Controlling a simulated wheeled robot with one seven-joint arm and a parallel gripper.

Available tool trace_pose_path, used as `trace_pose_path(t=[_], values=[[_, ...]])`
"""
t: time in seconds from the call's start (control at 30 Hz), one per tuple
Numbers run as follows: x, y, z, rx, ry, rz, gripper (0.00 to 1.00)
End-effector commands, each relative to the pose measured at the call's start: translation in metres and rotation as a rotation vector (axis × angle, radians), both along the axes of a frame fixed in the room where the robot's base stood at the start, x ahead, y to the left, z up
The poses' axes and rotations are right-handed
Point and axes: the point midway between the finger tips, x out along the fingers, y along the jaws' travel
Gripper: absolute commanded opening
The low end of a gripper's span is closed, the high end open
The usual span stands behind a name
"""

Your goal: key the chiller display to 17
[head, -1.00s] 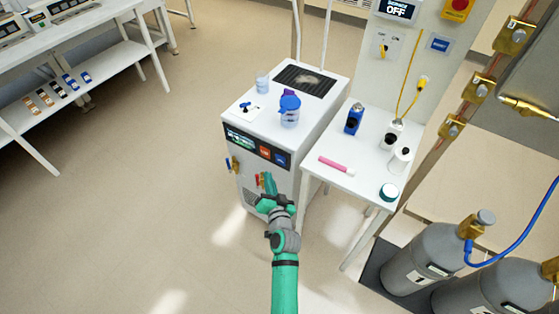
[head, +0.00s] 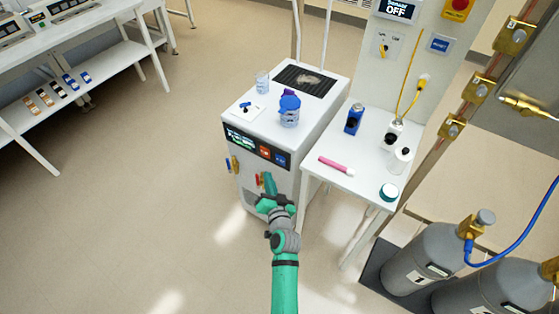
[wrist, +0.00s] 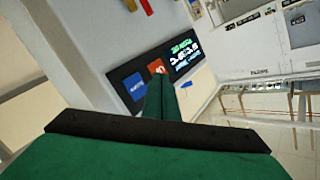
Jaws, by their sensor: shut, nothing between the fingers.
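The chiller (head: 262,168) is a white floor cabinet with a dark control panel on its upper front. Its lit display (head: 241,139) has green and white text too small to read. Right of the display are an orange button (head: 265,150) and a blue button (head: 280,157). In the wrist view the display (wrist: 184,55), the orange button (wrist: 156,67) and the blue button (wrist: 133,86) show upside down. My gripper (head: 268,184) is shut and empty, in front of the chiller below the panel. In the wrist view its green fingers (wrist: 163,98) point toward the orange button and partly cover it; contact cannot be told.
A blue-lidded jar (head: 289,111) and a clear cup (head: 262,80) stand on top. A white side table (head: 330,187) stands close on the right. Floor at left is clear.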

Motion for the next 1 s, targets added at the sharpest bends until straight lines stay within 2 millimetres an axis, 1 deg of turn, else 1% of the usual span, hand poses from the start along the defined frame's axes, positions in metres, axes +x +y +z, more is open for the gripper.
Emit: trace_pose_path(t=[0.67,0.77,1.0], values=[[-0.001,0.001,0.0,0.0,0.001,0.001,0.0],[-0.005,0.005,-0.001,0.0,0.002,0.002,0.0],[-0.022,0.018,-0.001,0.0,0.003,0.002,0.0]])
